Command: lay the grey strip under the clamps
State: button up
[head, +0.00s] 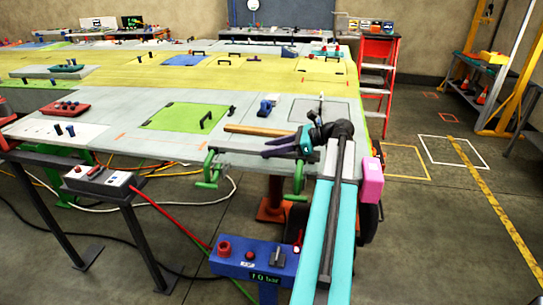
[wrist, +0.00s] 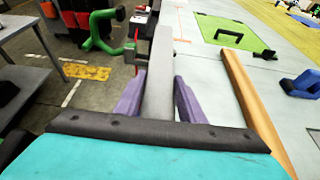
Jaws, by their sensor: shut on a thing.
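My gripper (wrist: 159,82) has its two purple fingers on either side of the grey strip (wrist: 160,62) and is shut on it. The strip points away from me, along the table edge. In the head view my gripper (head: 284,146) is low over the table's near right corner, and the strip is hard to make out there. Green clamps (head: 210,168) and (head: 299,178) hang on the table's front edge. One green clamp (wrist: 100,32) shows in the wrist view, left of the strip's far end. I cannot tell whether the strip touches the table or lies under a clamp.
A wooden bar (wrist: 246,95) lies on the table right of the strip, and also shows in the head view (head: 258,130). A blue object (wrist: 302,84) sits beyond it. A green panel (wrist: 236,36) with a black handle is farther along. A blue control box (head: 262,262) stands below the edge.

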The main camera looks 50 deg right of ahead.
aim_at(272, 165)
jog(key=shift+f+p, duration=0.4)
jog(key=shift+f, duration=1.2)
jog(key=shift+s+a+f, duration=0.1)
jog(key=shift+f, duration=0.55)
jog(key=o, duration=1.2)
jog(key=shift+s, duration=0.1)
jog(key=shift+r, duration=0.15)
jog(key=shift+w+d+r, duration=0.2)
jog(key=shift+r, duration=0.2)
jog(key=b+v, duration=0.3)
jog(key=v, duration=0.9)
jog(key=shift+a+r+b, duration=0.15)
jog(key=shift+r+b, duration=0.05)
jog(key=shift+b, duration=0.1)
